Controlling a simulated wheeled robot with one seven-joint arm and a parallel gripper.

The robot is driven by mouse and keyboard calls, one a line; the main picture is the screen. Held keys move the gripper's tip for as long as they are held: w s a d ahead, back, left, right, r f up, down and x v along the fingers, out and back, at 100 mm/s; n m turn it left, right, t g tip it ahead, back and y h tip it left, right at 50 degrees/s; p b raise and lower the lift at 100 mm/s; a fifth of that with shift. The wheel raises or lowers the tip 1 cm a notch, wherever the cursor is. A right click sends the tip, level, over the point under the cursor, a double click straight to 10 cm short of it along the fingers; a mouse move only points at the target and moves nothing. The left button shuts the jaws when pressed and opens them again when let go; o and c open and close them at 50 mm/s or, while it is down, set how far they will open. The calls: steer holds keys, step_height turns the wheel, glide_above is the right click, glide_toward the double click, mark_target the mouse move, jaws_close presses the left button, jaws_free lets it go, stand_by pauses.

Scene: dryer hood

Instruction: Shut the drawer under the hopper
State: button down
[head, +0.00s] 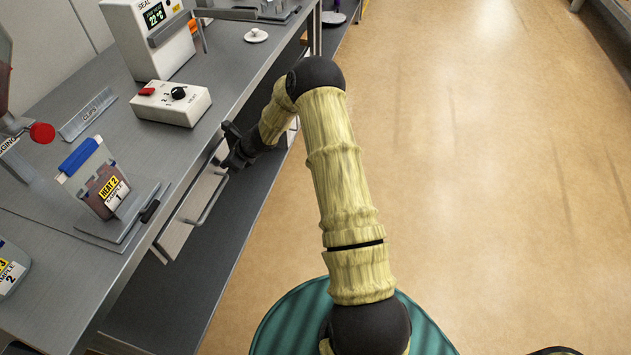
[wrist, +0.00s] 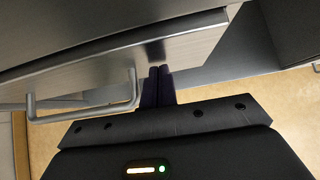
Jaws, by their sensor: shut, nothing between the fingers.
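The drawer (head: 185,222) is under the left bench, with a pale front and a metal bar handle (head: 208,202). In the head view its front shows just beyond the bench edge; how far it stands out is hard to tell. In the wrist view the brushed steel drawer front (wrist: 195,45) spans the upper part, with the handle (wrist: 85,112) at left. My gripper (head: 228,158) is at the far end of the drawer. Its dark fingers (wrist: 158,86) are shut and empty, close to the drawer front beside the handle; contact is unclear. I cannot identify the hopper.
The grey bench top (head: 60,195) carries a white control box (head: 170,103), a display unit (head: 148,40) and a sample bag stand (head: 105,185). A lower shelf (head: 170,300) runs under the bench. The tan floor (head: 480,180) at right is clear.

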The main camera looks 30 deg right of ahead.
steer(key=shift+w+a+r, duration=0.15)
steer(key=shift+a+r, duration=0.2)
steer(key=shift+a, duration=0.1)
steer(key=s+d+r+b, duration=0.1)
steer(key=s+d+r, duration=0.5)
steer(key=s+d, duration=0.2)
steer(key=shift+d+r, duration=0.2)
steer(key=shift+d, duration=0.15)
steer(key=shift+s, duration=0.1)
